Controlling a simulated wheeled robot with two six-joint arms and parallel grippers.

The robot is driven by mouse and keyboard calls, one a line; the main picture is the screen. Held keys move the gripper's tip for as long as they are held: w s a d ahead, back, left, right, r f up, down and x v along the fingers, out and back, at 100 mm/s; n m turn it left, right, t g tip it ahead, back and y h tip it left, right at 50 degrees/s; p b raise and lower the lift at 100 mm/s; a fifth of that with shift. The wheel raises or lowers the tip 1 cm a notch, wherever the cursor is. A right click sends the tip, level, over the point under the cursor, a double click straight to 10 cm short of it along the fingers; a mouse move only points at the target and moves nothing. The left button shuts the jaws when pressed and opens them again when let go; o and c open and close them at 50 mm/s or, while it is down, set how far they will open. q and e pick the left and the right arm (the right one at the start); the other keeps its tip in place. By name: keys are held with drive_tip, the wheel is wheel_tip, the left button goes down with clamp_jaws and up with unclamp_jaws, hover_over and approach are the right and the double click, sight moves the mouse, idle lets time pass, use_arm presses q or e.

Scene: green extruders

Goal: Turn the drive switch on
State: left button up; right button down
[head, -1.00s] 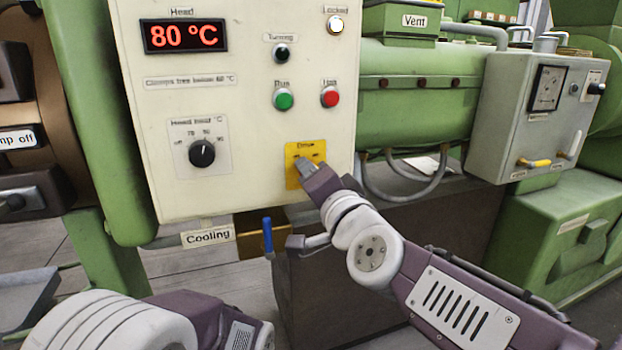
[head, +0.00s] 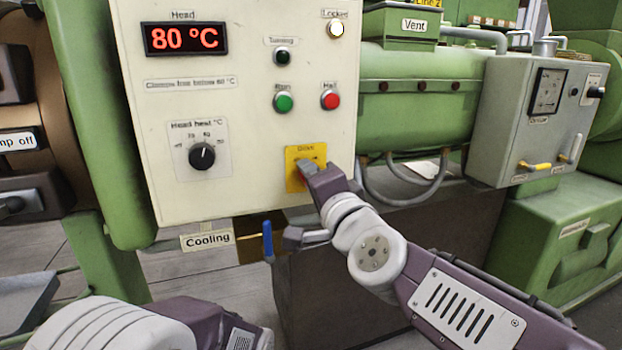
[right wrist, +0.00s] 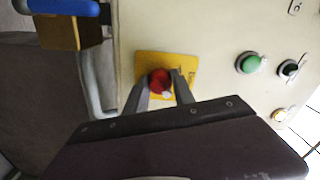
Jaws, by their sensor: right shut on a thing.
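The drive switch is a red knob (right wrist: 159,80) on a yellow plate (head: 304,153) at the lower right of the cream control panel. The plate also shows in the right wrist view (right wrist: 143,62). My right gripper (head: 306,171) reaches the plate from the lower right. In the right wrist view its two fingers (right wrist: 161,84) stand on either side of the red knob and are shut on it. In the head view the gripper hides the knob and the lower part of the plate. My left arm shows at the bottom left; its fingers are not visible.
The cream panel (head: 240,115) also carries a green button (head: 283,103), a red button (head: 330,100), a black head heat knob (head: 202,155), a lit lamp (head: 336,27) and an 80 °C display (head: 186,38). A blue-handled valve (head: 267,240) hangs below, near my right wrist.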

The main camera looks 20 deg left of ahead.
drive_tip(key=c, duration=1.1)
unclamp_jaws()
drive_tip(key=shift+o, duration=0.2)
drive_tip(key=p+v, duration=0.7)
drive_tip(key=v, duration=0.2)
